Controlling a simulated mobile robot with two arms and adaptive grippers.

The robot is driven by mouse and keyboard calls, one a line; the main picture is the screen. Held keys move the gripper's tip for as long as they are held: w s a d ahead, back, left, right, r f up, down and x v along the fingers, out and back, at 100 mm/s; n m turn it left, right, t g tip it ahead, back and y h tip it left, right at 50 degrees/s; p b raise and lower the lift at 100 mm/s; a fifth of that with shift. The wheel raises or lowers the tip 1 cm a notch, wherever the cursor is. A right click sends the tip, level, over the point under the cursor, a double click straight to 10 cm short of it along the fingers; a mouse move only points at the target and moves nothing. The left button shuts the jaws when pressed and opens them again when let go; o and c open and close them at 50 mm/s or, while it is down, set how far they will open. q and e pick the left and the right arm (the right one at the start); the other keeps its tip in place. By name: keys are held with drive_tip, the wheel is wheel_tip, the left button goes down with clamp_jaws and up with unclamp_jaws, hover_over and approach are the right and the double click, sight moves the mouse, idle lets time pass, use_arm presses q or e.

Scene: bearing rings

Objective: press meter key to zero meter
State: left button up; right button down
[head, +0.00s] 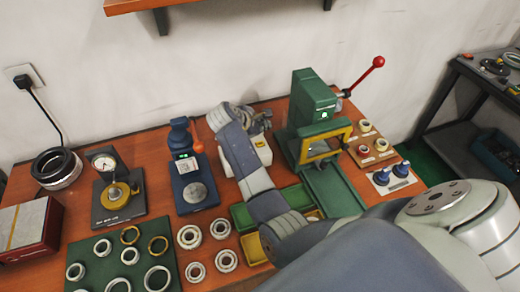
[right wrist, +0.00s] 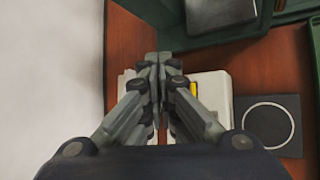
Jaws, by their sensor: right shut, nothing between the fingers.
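A white box-shaped device (head: 263,154), which may be the meter, stands on the table, partly hidden behind my right arm. In the right wrist view the white device (right wrist: 216,92) lies under and beside the fingers, with a small yellow patch (right wrist: 193,89) on it. My right gripper (head: 262,117) is shut and empty, over or near the back of the device. In the right wrist view its fingers (right wrist: 157,62) are together. I cannot tell whether they touch the device, and I cannot make out a key. My left gripper is not in view.
A blue instrument (head: 182,168) with a lit green display stands left of my right arm. A green press (head: 312,100) with a red-knobbed lever stands to the right. A black pad with a circle (right wrist: 265,122) adjoins the white device. Bearing rings lie on a green mat (head: 103,258).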

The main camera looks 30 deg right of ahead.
sight(262, 145)
wheel_tip(262, 145, down, 2)
drive_tip(key=shift+f+b, duration=0.1)
drive_tip(key=shift+b, duration=0.9)
drive_tip(key=shift+f, duration=1.1)
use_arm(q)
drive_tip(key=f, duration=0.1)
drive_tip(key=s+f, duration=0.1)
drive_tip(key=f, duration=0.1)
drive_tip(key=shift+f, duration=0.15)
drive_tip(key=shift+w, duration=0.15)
use_arm(e)
drive_tip(key=shift+f, duration=0.2)
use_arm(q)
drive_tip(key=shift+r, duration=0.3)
use_arm(e)
drive_tip(key=shift+f, duration=0.25)
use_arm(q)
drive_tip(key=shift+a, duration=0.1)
use_arm(e)
drive_tip(key=shift+f, duration=0.35)
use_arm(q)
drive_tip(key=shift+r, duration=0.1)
